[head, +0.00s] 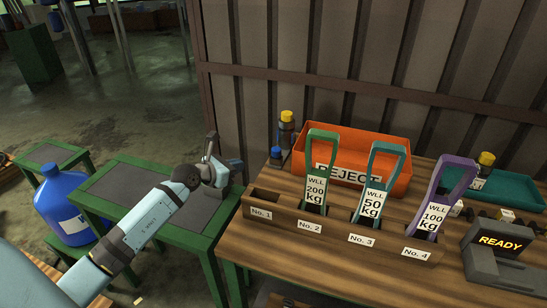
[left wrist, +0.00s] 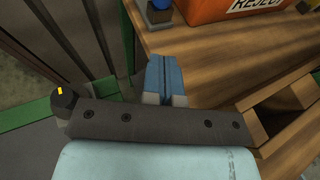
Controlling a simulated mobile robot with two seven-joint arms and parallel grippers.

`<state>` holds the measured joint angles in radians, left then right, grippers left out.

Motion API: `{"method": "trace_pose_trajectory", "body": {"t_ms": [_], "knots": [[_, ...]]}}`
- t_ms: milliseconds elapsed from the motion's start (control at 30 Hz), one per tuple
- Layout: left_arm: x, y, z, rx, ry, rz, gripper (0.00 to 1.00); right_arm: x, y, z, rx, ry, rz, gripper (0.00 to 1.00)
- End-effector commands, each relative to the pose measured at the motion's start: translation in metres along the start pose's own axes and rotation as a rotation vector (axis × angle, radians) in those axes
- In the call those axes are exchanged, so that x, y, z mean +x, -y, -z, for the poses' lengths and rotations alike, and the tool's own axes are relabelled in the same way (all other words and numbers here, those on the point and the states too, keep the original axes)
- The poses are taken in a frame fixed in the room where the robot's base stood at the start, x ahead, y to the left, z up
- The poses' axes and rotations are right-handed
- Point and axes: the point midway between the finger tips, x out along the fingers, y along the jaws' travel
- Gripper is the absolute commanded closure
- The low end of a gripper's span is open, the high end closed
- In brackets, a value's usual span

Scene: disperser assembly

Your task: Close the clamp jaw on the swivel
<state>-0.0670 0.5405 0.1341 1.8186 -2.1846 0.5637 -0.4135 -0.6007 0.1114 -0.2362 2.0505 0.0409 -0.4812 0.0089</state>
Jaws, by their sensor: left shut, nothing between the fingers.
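My left gripper (head: 237,164) is at the left end of the wooden bench, near the empty No. 1 slot. In the left wrist view its blue fingers (left wrist: 165,74) are together with nothing between them. I cannot pick out a clamp jaw or a swivel for certain in either view. My right gripper is not in view.
A wooden rack (head: 334,237) holds green (head: 329,139), teal (head: 402,153) and purple (head: 470,167) tagged handles in slots No. 2 to No. 4. Behind is an orange REJECT bin (head: 399,182). A grey READY unit (head: 487,265) stands right. A blue jug (head: 58,205) stands left.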

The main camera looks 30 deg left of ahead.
Motion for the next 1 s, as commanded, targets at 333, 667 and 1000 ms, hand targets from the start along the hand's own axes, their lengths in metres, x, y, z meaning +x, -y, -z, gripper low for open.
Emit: {"method": "trace_pose_trajectory", "body": {"t_ms": [333, 667, 1000], "knots": [[0.075, 0.001, -0.001, -0.005, 0.004, 0.001, 1.00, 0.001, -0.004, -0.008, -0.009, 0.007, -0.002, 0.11], [0.116, 0.001, -0.011, -0.003, 0.003, 0.001, 1.00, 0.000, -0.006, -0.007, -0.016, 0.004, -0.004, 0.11], [0.120, 0.001, -0.012, -0.004, 0.001, 0.001, 1.00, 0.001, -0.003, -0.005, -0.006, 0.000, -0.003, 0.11]]}}
